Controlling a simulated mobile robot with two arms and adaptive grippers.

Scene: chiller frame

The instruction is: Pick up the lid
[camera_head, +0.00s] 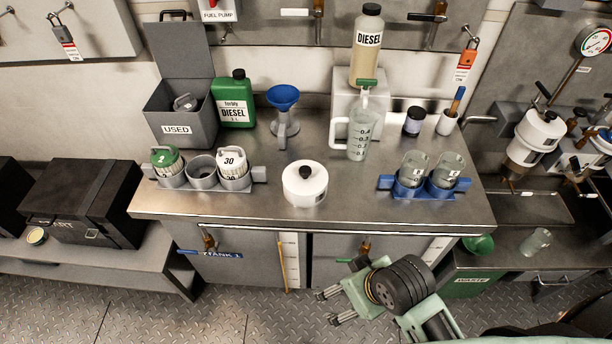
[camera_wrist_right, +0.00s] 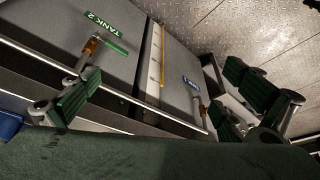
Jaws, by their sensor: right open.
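The lid (camera_head: 304,188), a white round piece with a black knob on top, sits on the steel worktop near its front edge, between the grey holder and the blue holder. My right gripper (camera_head: 328,308) is open and empty. It is in front of the cabinet, below the worktop edge and apart from the lid. In the right wrist view its green-padded fingers are spread wide, with cabinet doors behind; the lid does not show there. My left gripper is not in view.
The grey holder (camera_head: 203,186) carries filter-like parts. The blue holder (camera_head: 411,193) carries two glasses. A measuring jug (camera_head: 361,137), a blue funnel (camera_head: 283,100) and a green diesel can (camera_head: 233,102) stand behind. Valve handles project from the cabinet front. The worktop immediately around the lid is clear.

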